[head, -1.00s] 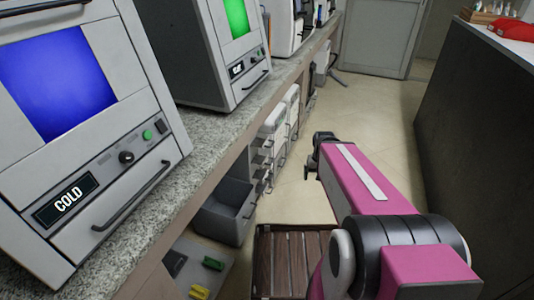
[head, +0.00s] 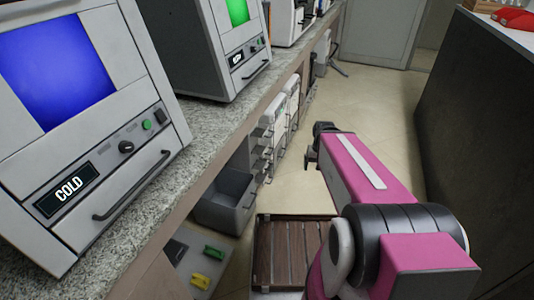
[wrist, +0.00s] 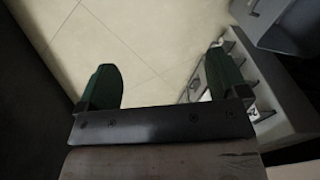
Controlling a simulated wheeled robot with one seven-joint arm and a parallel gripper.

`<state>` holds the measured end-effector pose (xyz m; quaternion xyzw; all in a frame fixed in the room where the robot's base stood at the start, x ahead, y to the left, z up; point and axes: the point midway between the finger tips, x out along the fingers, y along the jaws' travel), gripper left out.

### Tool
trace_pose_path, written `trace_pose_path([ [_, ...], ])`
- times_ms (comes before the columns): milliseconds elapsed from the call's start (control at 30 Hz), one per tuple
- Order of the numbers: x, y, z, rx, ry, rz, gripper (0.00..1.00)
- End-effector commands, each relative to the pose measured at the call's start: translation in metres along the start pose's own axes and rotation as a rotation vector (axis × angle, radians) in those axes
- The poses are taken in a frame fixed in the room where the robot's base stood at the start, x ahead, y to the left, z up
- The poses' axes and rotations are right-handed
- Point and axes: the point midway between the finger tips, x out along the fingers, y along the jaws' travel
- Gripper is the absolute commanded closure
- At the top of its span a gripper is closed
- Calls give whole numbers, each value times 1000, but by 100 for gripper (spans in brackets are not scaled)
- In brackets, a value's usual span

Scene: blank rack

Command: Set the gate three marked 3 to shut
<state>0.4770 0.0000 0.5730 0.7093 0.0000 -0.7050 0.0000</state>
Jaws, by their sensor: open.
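My gripper (head: 314,146) is held out over the floor in the head view, to the right of the counter. In the wrist view its two green fingers stand wide apart with only floor between them, so my gripper (wrist: 163,80) is open and empty. A pale unit with small dark handles (head: 268,148) stands under the counter, left of my gripper. A pale panel with dark handles and a small number tag (wrist: 262,98) shows at the right of the wrist view, partly behind a finger. I cannot make out a gate marked 3.
The granite counter (head: 190,150) runs along the left with a COLD machine (head: 150,75) on it. A grey bin (head: 225,200) and a slatted wooden crate (head: 290,255) are low down. A dark cabinet (head: 480,120) stands at right. The floor (head: 375,100) between is clear.

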Motion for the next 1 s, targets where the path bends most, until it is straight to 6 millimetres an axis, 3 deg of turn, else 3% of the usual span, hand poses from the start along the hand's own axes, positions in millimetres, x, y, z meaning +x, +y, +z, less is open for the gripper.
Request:
trace_pose_path([
  [267, 3, -2, -3, 13, -4, -14, 8],
  [433, 27, -18, -27, 132, -43, -133, 8],
  [667, 80, -59, -84, 466, -183, -453, 8],
  [800, 111, -82, -126, 703, -314, -671, 8],
  [1000, 152, -100, -190, 1032, -550, -979, 8],
])
